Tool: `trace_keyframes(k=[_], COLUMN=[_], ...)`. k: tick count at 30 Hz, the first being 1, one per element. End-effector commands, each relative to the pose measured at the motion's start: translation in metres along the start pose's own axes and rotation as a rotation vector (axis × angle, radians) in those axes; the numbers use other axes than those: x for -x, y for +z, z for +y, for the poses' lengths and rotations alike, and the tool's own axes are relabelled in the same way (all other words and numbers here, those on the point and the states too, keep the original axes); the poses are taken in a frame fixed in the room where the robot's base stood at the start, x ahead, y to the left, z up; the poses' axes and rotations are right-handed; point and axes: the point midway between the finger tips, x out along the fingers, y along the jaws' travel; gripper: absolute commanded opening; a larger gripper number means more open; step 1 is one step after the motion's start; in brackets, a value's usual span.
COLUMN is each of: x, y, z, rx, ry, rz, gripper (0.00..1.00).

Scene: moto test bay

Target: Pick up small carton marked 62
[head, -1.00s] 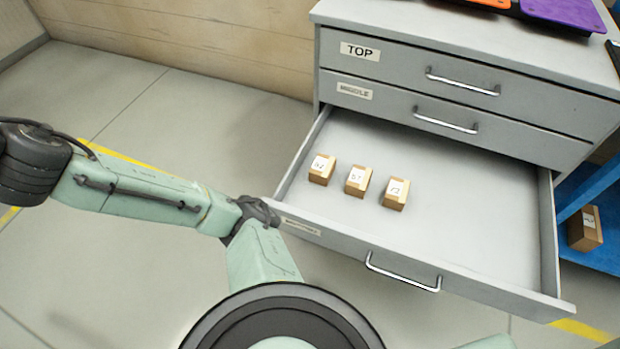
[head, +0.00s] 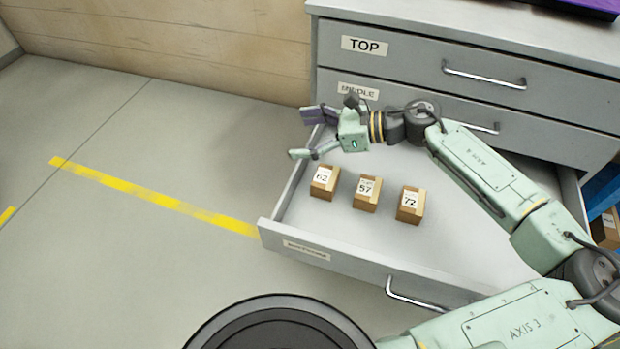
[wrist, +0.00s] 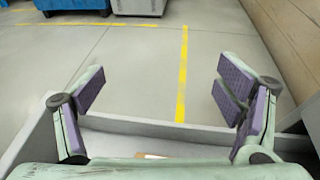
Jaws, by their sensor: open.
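The small carton marked 62 (head: 324,183) is the leftmost of three brown cartons standing in the open bottom drawer (head: 470,235). It has a white label with its number. My gripper (head: 305,134) is open and empty, in the head view above the back left part of the drawer, apart from the cartons. In the wrist view my gripper's fingers (wrist: 165,88) are spread wide with nothing between them. A sliver of a brown and white thing (wrist: 152,156) shows at the bottom there, too little to tell which carton.
Cartons marked 57 (head: 367,194) and 72 (head: 410,205) stand to the right of 62, with small gaps. The drawer's left wall and front panel (head: 330,256) surround them. The closed middle drawer (head: 358,92) and top drawer (head: 400,52) are above. Another carton (head: 606,229) is at far right.

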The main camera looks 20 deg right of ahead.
Motion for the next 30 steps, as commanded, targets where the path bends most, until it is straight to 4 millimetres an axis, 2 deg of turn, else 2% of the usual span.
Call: trace_keyframes(k=[1,3,6,9,11,18,26,30], x=[0.036,0.073,0.109,0.124,0.122,0.086,0.064,0.042], y=[-0.037,-0.073,-0.106,-0.122,-0.126,-0.132,-0.133,-0.133], z=[-0.001,0.003,0.013,0.019,0.02,0.015,0.011,0.007], rx=[-0.009,-0.017,-0.028,-0.035,-0.036,-0.036,-0.036,-0.036], ry=[-0.049,-0.089,-0.122,-0.134,-0.135,-0.135,-0.136,-0.135], rz=[0.054,0.11,0.164,0.189,0.194,0.194,0.194,0.194], gripper=[0.86,0.86,0.86,0.86,0.86,0.86,0.86,0.86])
